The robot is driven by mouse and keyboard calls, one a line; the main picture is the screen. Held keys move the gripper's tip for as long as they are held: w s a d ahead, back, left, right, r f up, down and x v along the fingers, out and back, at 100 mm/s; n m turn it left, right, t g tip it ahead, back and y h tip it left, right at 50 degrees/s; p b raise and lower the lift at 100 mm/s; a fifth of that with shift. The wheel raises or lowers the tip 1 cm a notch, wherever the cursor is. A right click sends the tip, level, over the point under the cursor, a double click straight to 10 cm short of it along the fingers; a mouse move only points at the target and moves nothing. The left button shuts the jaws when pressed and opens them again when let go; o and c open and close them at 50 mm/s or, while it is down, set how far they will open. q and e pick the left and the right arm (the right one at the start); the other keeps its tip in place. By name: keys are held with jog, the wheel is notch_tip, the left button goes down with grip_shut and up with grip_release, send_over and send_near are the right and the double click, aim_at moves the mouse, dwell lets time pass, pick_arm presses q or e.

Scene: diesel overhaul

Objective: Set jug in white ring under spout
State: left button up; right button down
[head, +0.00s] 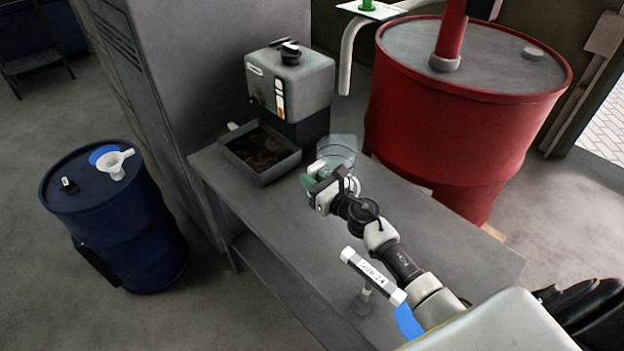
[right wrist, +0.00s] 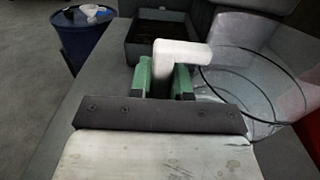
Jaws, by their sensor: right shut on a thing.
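The clear jug (head: 338,147) is at the far side of the grey workbench, in front of the grey machine's right side. My right gripper (head: 318,183) is shut on the jug's white handle. In the right wrist view the green fingers (right wrist: 163,80) sit on both sides of the white handle (right wrist: 182,52), and the transparent jug body (right wrist: 262,50) is to the right. A pale curved spout (head: 348,50) hangs beside the red drum, above and beyond the jug. I cannot make out the white ring. I cannot tell whether the jug touches the bench. My left gripper is out of view.
A grey tray (head: 284,174) with dark contents sits left of the jug, before the grey machine (head: 290,85). The red drum (head: 460,130) stands behind the workbench (head: 470,248). A labelled bar (head: 372,275) is near my arm. A blue drum (head: 120,225) stands left.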

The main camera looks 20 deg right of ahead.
jog(key=c, duration=1.5)
grip_release()
jog(key=shift+f, duration=0.15)
jog(key=o, duration=0.4)
jog(key=shift+r, duration=0.3)
jog(key=v, duration=0.5)
jog(key=b+v, duration=0.1)
jog(key=v, duration=0.5)
jog(key=shift+s+d+f, duration=0.1)
jog(key=shift+s+f, duration=0.1)
jog(key=shift+s, duration=0.05)
jog(key=shift+s+d+r, duration=0.1)
jog(key=shift+s, duration=0.15)
